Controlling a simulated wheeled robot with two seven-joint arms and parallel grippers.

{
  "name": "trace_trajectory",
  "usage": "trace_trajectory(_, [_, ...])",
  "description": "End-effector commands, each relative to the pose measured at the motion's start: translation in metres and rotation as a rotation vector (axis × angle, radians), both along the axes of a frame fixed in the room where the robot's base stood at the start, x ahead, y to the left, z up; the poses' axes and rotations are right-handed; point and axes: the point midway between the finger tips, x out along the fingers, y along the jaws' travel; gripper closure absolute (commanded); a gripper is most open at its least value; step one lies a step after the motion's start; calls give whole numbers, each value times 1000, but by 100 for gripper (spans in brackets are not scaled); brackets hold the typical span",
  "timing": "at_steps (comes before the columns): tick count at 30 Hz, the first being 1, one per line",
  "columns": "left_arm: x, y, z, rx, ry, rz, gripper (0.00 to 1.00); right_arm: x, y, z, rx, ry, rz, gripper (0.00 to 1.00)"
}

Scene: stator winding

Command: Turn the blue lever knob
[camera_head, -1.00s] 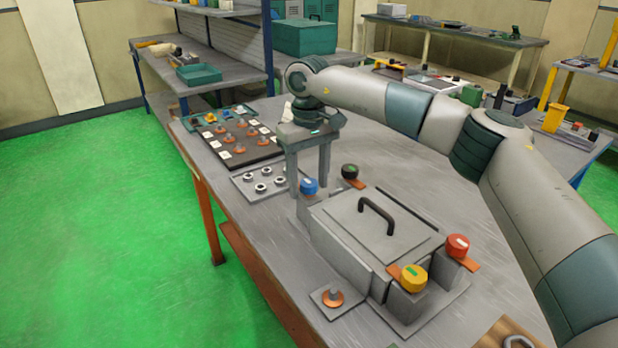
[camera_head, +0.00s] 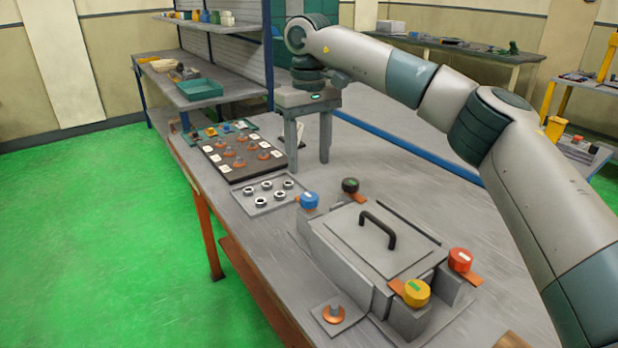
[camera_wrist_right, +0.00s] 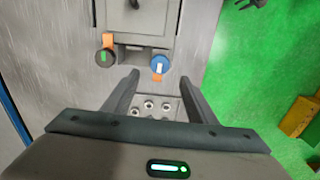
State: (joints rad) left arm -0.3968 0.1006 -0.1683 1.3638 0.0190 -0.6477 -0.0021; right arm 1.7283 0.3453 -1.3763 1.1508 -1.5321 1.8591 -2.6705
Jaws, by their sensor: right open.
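The blue knob (camera_head: 309,200) sits at the left back corner of a grey box with a black handle (camera_head: 378,230). An orange lever tab shows beside it. In the right wrist view the blue knob (camera_wrist_right: 160,63) has a white mark pointing along the picture's vertical, with its orange tab below. My right gripper (camera_head: 309,162) is open and empty, its fingers pointing down, above the table and behind the knob. In the wrist view its fingertips (camera_wrist_right: 160,80) are spread to either side of the knob's position, apart from it. My left gripper is not in view.
A black knob (camera_head: 350,186), a red knob (camera_head: 460,260) and a yellow knob (camera_head: 416,292) sit at the box's other corners. A plate with several metal rings (camera_head: 268,194) and a dark board of copper parts (camera_head: 238,160) lie left of the box.

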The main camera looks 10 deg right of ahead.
Motion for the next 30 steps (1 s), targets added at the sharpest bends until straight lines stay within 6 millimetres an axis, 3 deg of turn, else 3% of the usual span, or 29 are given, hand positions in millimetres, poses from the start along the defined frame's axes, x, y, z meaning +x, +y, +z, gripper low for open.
trace_trajectory(6, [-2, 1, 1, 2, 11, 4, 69, 1, 1, 44, 0, -1, 0, 48])
trace_trajectory(12, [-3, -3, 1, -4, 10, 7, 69, 0, 1, 69, 0, 1, 1, 48])
trace_trajectory(30, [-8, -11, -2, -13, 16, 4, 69, 0, 1, 77, 0, 3, 2, 48])
